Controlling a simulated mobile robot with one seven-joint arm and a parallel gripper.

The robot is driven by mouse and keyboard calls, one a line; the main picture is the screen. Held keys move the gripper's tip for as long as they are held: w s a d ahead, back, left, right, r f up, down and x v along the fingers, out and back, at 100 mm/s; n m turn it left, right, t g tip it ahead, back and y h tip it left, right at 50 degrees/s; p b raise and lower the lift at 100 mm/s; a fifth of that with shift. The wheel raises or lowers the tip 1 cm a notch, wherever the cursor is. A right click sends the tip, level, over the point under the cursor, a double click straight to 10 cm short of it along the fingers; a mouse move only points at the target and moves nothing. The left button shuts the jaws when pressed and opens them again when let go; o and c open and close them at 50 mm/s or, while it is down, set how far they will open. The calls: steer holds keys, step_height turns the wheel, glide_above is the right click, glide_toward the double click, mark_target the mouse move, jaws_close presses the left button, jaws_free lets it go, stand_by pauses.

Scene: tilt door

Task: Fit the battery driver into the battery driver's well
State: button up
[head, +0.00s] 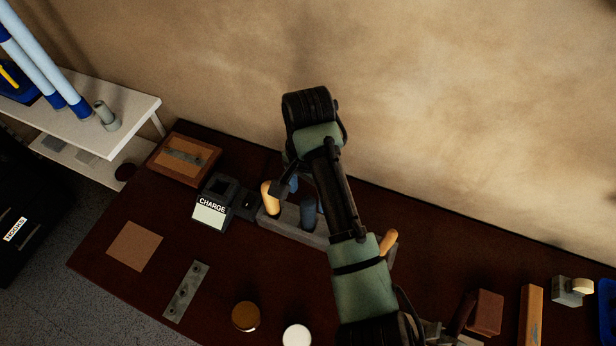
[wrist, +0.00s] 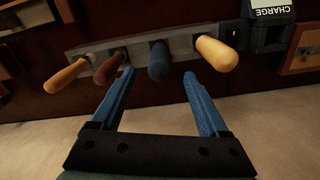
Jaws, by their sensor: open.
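The charger (head: 212,203) marked CHARGE has a dark square opening in its top and stands on the dark table. It shows at the top right in the wrist view (wrist: 270,33). I cannot tell for certain which thing is the battery driver. A grey rack (head: 317,235) beside the charger holds several handles: tan (wrist: 216,54), dark blue (wrist: 158,61), brown (wrist: 108,69) and orange (wrist: 66,76). My gripper (wrist: 158,74) is open over the rack, its blue fingertips on either side of the dark blue handle, with nothing gripped. My arm hides part of the rack in the head view.
A small dark block (head: 246,204) stands between charger and rack. A wooden tray (head: 184,157) lies behind the charger. A tan square (head: 135,246), a grey plate (head: 186,291) and two round pieces lie in front. Wooden blocks (head: 485,312) stand at right. The wall is close behind.

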step_height(320, 180, up, 6)
steer(key=shift+p, duration=0.6)
steer(key=w+a+r+n+t+y, duration=0.1)
steer(key=w+a+r+t, duration=0.15)
steer(key=r, duration=0.25)
steer(key=w+a+r+n+t+y, duration=0.1)
steer(key=w+a+r+t, duration=0.15)
steer(key=w+r, duration=0.2)
steer(key=w+a+r+n+t, duration=0.2)
steer(key=w+r+t, duration=0.1)
steer(key=r+t, duration=0.15)
step_height(320, 180, up, 18)
steer(key=n+t+y, duration=0.2)
steer(key=t, duration=0.4)
steer(key=s+d+r+t+h, duration=0.2)
steer(key=s+r+t, duration=0.4)
steer(key=s+r, duration=0.3)
steer(key=s+d+r+n+t+h, duration=0.1)
steer(key=s+d+r+t+h, duration=0.1)
steer(key=s+d+r+t, duration=0.3)
steer(key=s+r, duration=0.4)
steer(key=r, duration=0.5)
steer(key=shift+r+t, duration=0.15)
steer(key=shift+t, duration=0.2)
